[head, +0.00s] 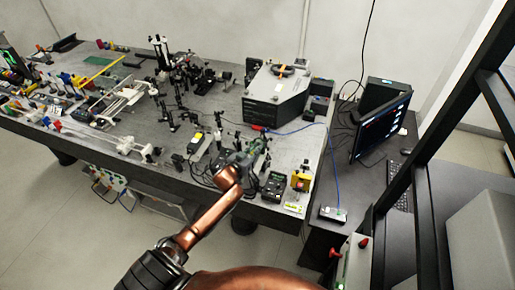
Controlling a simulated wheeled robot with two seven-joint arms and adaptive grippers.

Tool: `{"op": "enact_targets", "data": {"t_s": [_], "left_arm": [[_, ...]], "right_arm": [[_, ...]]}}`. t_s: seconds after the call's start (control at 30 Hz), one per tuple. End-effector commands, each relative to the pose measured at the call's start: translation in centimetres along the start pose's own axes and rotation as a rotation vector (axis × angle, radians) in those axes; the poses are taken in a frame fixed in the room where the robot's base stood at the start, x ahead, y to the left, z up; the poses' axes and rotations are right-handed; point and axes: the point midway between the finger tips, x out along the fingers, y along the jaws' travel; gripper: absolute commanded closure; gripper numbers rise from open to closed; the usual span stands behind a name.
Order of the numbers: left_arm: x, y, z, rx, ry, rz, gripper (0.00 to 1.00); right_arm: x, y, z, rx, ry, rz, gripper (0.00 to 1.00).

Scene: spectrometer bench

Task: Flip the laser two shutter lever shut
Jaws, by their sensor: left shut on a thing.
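My left arm reaches up from the bottom left to the front edge of the optical bench. My left gripper (244,159) is small and partly hidden by its own wrist. The thing between the fingers is too small and covered to make out. I cannot pick out the laser two shutter lever or tell its position. My right gripper is not in view.
The grey optical bench (185,157) is crowded with optics mounts. A black box (273,186) and a yellow device (300,179) stand right of my gripper. A large grey instrument (276,95) stands behind. A monitor (381,127) is on the desk at right. A blue cable crosses there.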

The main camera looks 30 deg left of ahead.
Motion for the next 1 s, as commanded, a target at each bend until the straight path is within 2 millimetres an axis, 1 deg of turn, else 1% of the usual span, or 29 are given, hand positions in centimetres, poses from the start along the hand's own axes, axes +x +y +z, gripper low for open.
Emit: {"op": "enact_targets", "data": {"t_s": [0.47,0.5,0.7,0.9,1.0], "left_arm": [[-0.02,-0.15,0.11,-0.012,0.0,0.001,1.0],[-0.02,-0.15,0.11,-0.011,0.0,0.001,0.86],[-0.02,-0.11,0.08,-0.011,0.001,0.001,0.73],[-0.01,-0.09,0.05,-0.011,0.001,0.002,0.73],[-0.18,-0.09,0.06,-0.011,0.001,0.002,0.73]], "right_arm": [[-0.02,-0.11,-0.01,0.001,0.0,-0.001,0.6],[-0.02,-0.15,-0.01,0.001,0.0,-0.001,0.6],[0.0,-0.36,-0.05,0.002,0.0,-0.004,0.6],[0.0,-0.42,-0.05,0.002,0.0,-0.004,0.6],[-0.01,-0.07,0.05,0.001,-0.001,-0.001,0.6]]}}
